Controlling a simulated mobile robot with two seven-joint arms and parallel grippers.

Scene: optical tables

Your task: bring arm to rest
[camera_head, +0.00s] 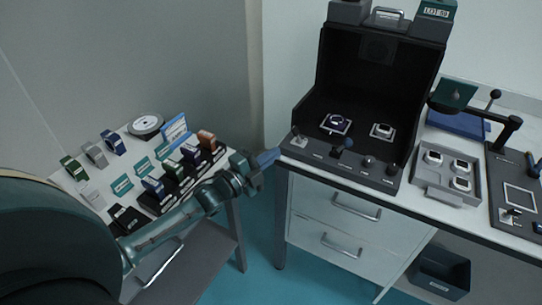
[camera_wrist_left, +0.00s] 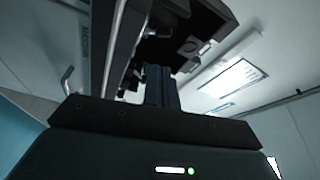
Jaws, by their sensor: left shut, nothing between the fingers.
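My left gripper (camera_head: 266,158) comes in from the left on a grey-green arm. It is shut and empty, in the air by the front left corner of the black box on the right table. In the left wrist view the shut fingers (camera_wrist_left: 160,86) point up toward the dark box (camera_wrist_left: 205,30). My right gripper is not in view.
The open black box (camera_head: 378,65) stands on the white table (camera_head: 420,208) with drawers. A grey tray (camera_head: 430,178) sits right of it. A smaller table at left holds several coloured blocks (camera_head: 172,170) and a round dish (camera_head: 146,125). A dark bin (camera_head: 440,274) is below.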

